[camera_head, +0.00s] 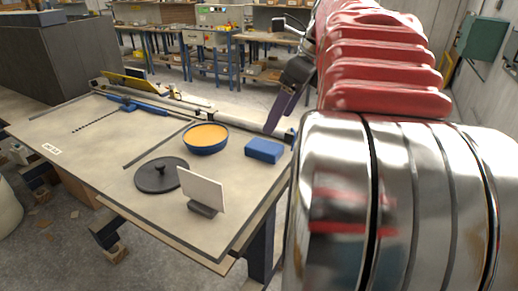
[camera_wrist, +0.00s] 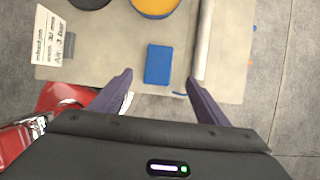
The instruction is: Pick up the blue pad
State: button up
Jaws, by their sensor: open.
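The blue pad (camera_head: 264,150) is a small blue block lying flat on the table near its right edge in the head view. In the wrist view the blue pad (camera_wrist: 159,64) lies ahead of my fingers, roughly midway between them. My gripper (camera_wrist: 158,82) is open and empty, its two dark purple fingers spread wide and apart from the pad. In the head view my gripper (camera_head: 283,108) shows beyond the table's right side, above table height, partly hidden by my arm.
A blue bowl with orange contents (camera_head: 205,138) stands left of the pad. A black round lid (camera_head: 161,175) and a white card on a stand (camera_head: 203,190) are nearer the front. A metal rail (camera_wrist: 203,40) runs just right of the pad in the wrist view.

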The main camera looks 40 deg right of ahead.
send_over(266, 146)
jog(key=s+d, duration=0.1)
jog(key=s, duration=0.1)
jog(key=shift+w+f, duration=0.1)
jog(key=shift+f, duration=2.05)
jog(key=shift+x, duration=2.6)
jog(key=shift+a, duration=0.1)
jog(key=shift+s, duration=0.2)
jog(key=shift+c, duration=0.5)
jog(key=c, duration=1)
notch_tip(266, 146, up, 10)
jog(key=shift+f, duration=0.1)
